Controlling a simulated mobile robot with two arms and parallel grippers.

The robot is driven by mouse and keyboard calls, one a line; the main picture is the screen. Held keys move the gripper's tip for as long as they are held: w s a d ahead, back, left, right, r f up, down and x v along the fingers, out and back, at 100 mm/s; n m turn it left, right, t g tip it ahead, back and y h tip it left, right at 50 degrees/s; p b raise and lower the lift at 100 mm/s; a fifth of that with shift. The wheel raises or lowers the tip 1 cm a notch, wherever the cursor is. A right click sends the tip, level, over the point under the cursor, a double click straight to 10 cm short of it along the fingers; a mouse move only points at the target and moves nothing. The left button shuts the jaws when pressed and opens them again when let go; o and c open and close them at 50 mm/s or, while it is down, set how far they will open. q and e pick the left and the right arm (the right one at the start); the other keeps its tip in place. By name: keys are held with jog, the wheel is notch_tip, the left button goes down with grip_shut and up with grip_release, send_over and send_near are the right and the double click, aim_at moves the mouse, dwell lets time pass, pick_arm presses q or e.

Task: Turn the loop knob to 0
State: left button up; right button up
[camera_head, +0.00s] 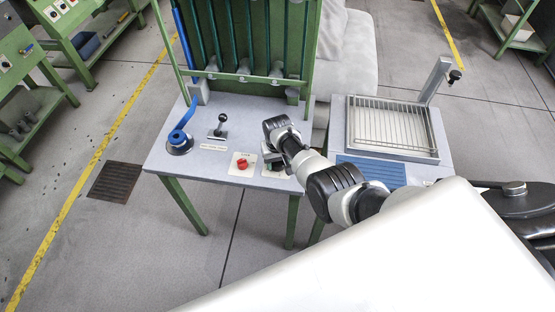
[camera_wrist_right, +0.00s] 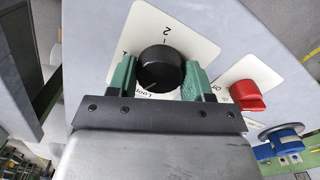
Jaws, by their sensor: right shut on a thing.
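The loop knob (camera_wrist_right: 161,66) is a round black knob on a white plate (camera_wrist_right: 198,40), seen in the right wrist view. A "2" and a tick mark show on the plate beyond it, and part of the "Loop" label shows beside it. My right gripper (camera_wrist_right: 159,78) has its green fingers on both sides of the knob and is shut on it. My left gripper is not in view.
A red knob (camera_head: 242,163) on its own white plate is close beside the loop knob. A black-knobbed lever (camera_head: 221,126) and a blue-handled valve (camera_head: 180,140) stand further left on the grey table (camera_head: 190,172). A wire-rack tray (camera_head: 391,128) is to the right.

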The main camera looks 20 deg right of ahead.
jog(key=shift+n, duration=2.2)
jog(key=o, duration=0.9)
jog(key=shift+r, duration=0.1)
jog(key=shift+r+p, duration=0.4)
jog(key=shift+p, duration=0.1)
notch_tip(320, 180, up, 10)
jog(key=shift+f+p, duration=0.1)
jog(key=shift+p, duration=0.85)
